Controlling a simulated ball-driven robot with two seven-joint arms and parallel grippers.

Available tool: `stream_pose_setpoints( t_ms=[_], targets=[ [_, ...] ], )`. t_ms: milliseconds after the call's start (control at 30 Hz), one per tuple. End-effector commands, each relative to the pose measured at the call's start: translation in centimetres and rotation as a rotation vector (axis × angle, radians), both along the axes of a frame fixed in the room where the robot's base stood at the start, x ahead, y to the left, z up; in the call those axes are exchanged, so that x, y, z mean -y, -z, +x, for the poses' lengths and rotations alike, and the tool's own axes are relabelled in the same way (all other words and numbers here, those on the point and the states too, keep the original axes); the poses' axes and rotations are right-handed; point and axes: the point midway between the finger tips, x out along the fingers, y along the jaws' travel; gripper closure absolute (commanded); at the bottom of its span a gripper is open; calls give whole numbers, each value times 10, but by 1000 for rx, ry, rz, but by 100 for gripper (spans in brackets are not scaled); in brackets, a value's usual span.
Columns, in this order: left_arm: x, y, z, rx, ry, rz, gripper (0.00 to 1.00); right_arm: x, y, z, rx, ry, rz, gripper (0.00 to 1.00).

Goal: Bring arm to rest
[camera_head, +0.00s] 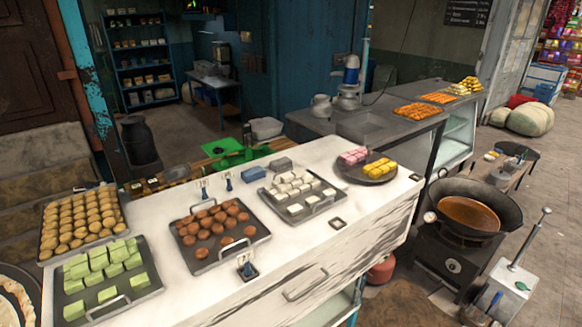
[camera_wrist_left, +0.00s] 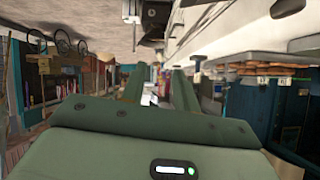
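My left gripper (camera_wrist_left: 158,84) shows in the left wrist view, with its greenish fingers apart and nothing seen between them. It points out over an open street-like space, clear of any object. Neither of my arms nor grippers shows in the head view. My right gripper is in no view. The white counter (camera_head: 285,262) stands in front of me in the head view, with trays of sweets on it.
A wok (camera_head: 467,206) of brown liquid sits on a stove at the right. A metal pump-like device (camera_head: 512,285) stands beside it. A tray of green cubes (camera_head: 105,280) is at the near left. The wrist view looks upside down, with bicycles (camera_wrist_left: 62,45) at upper left.

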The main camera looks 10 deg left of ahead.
Motion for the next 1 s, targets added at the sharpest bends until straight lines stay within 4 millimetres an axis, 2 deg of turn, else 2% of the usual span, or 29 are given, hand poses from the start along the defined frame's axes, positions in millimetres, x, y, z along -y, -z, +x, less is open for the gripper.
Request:
stream_pose_setpoints(
  t_ms=[167,333,567,767,800,1000],
  targets=[
    [19,16,-5,3,-30,162,70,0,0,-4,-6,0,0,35],
    [30,20,2,-8,-131,389,70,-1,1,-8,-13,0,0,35],
    [22,0,9,-88,-345,640,70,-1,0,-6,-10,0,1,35],
    [8,-26,-2,-215,-536,779,70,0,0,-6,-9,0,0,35],
    [9,-1,-1,-231,-517,780,70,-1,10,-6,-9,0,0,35],
    [23,96,4,-296,-460,730,70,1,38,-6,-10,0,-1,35]
  ],
)
